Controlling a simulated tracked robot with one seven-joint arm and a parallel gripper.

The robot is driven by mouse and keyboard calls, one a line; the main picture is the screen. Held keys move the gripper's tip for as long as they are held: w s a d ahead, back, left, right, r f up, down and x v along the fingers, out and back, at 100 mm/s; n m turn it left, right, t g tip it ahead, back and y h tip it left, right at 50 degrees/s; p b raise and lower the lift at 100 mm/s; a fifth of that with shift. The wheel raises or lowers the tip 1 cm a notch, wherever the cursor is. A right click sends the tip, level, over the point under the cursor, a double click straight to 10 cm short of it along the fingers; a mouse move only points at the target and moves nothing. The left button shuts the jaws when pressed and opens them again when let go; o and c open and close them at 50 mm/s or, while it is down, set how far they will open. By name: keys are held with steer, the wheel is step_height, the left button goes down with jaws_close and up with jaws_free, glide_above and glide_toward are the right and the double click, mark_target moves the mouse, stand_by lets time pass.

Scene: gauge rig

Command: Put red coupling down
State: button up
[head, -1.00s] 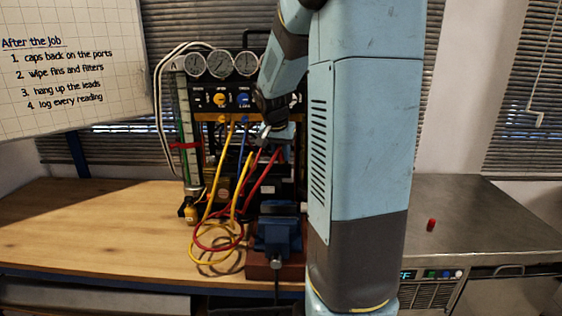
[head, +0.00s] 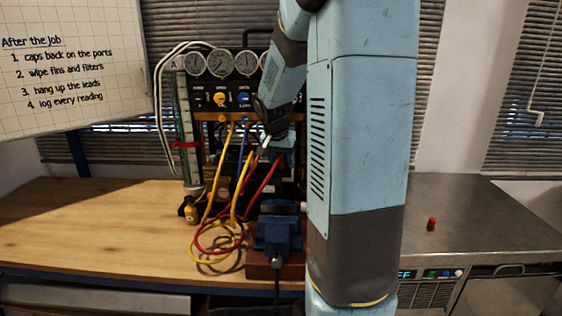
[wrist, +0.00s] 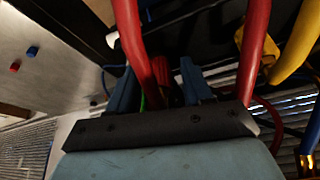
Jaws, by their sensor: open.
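My gripper (head: 266,148) is in front of the gauge rig, low by the hanging leads, and my arm hides part of it. In the wrist view its two blue fingers (wrist: 158,78) are apart. A thick red lead (wrist: 131,35) runs down to the space between the fingers, where red parts show. The red coupling at its end is not clearly seen, and I cannot tell whether it touches a finger. In the head view the red lead (head: 266,174) slopes down below my gripper and loops over the bench edge with the yellow lead (head: 209,208).
The rig (head: 220,98) carries gauges and knobs. A blue vise (head: 276,236) stands right of the looped leads. The wooden bench (head: 90,225) is clear on the left. A small red cylinder (head: 431,224) stands on the metal counter (head: 490,220) at right.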

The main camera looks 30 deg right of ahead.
steer(key=shift+r, duration=0.1)
steer(key=v, duration=1)
steer(key=s+a+n+t+y, duration=0.1)
steer(key=s+a+n, duration=0.4)
steer(key=s+a, duration=0.3)
steer(key=s+a+n+t+y, duration=0.1)
steer(key=s+a+n, duration=0.3)
steer(key=s+a, duration=0.5)
steer(key=shift+s+n+t+y, duration=0.4)
steer(key=shift+s+y, duration=0.3)
steer(key=shift+s, duration=1.95)
steer(key=shift+r, duration=0.1)
